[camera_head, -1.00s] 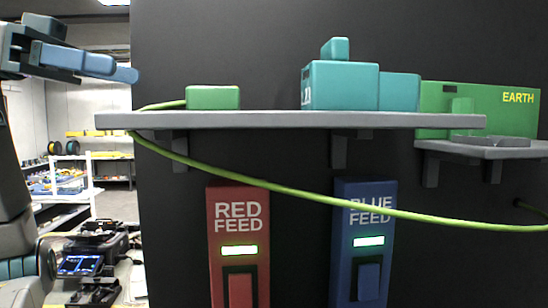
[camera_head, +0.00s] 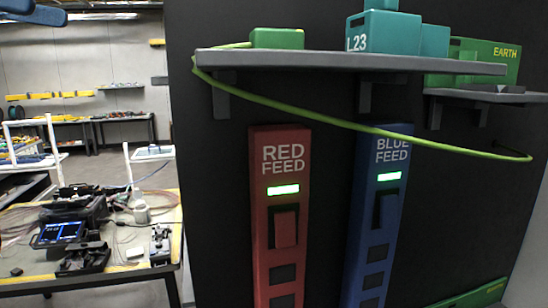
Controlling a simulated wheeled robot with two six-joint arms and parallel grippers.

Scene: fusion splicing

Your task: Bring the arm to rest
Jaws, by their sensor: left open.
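My left gripper (camera_head: 40,14) shows only in part at the top left corner of the head view. Its blue fingers are open with nothing visible between them, and they are apart from the dark panel (camera_head: 215,180) and its shelf. The rest of my left arm is mostly cut off by the frame. My right gripper is out of view.
A grey shelf (camera_head: 350,65) on the panel bears a small green box (camera_head: 277,39) and a teal box (camera_head: 383,33). A green cable (camera_head: 300,113) droops below it. Red (camera_head: 280,220) and blue (camera_head: 377,220) feed units stand beneath. A cluttered table (camera_head: 125,258) is at left.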

